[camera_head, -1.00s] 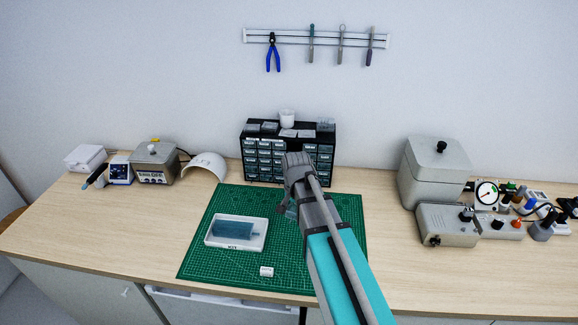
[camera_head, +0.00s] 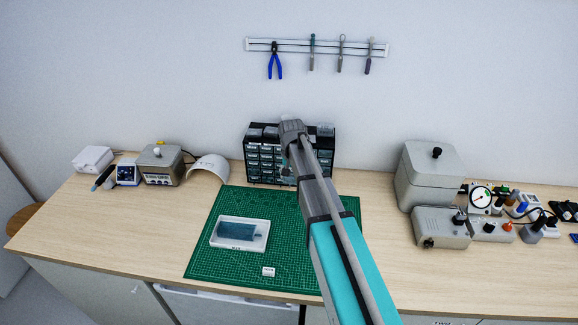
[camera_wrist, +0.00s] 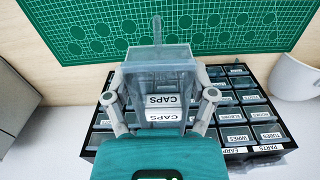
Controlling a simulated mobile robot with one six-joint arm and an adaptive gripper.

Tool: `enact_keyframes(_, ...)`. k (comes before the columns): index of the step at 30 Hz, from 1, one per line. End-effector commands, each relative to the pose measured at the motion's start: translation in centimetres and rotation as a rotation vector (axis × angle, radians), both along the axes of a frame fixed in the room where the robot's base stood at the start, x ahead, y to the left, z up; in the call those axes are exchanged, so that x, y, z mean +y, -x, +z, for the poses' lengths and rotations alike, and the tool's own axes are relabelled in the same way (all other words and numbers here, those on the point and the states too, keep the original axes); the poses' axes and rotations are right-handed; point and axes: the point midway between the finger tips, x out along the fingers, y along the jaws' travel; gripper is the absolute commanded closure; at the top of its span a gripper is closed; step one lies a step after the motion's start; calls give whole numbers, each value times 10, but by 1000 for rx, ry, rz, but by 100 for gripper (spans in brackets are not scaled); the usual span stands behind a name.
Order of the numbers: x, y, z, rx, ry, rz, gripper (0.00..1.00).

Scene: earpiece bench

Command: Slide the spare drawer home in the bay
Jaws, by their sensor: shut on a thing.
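In the wrist view my gripper (camera_wrist: 160,84) is shut on a translucent grey-blue drawer (camera_wrist: 158,66), one finger on each side. Two white CAPS labels show one above the other between the fingers; I cannot tell whether both belong to this drawer. The black drawer cabinet (camera_wrist: 268,158) with rows of labelled drawers is close by. In the head view my gripper (camera_head: 291,135) is in front of the upper part of the cabinet (camera_head: 262,161). My arm hides the held drawer there, and the bay is not clearly visible. I cannot tell whether the drawer is inside a bay.
A white tray (camera_head: 240,246) with a blue-grey item lies on the green mat (camera_head: 205,262), near a small white block (camera_head: 268,271). Small containers (camera_head: 325,130) stand on the cabinet. A white curved shell (camera_head: 210,167) is left of it, grey machines (camera_head: 432,180) right.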

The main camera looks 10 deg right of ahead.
Motion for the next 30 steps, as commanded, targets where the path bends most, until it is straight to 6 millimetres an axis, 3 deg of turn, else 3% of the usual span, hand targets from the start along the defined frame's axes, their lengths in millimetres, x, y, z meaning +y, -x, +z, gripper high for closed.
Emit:
enact_keyframes(5,-1,-12,8,0,0,28,74)
enact_keyframes(30,-3,-17,2,-5,2,30,74)
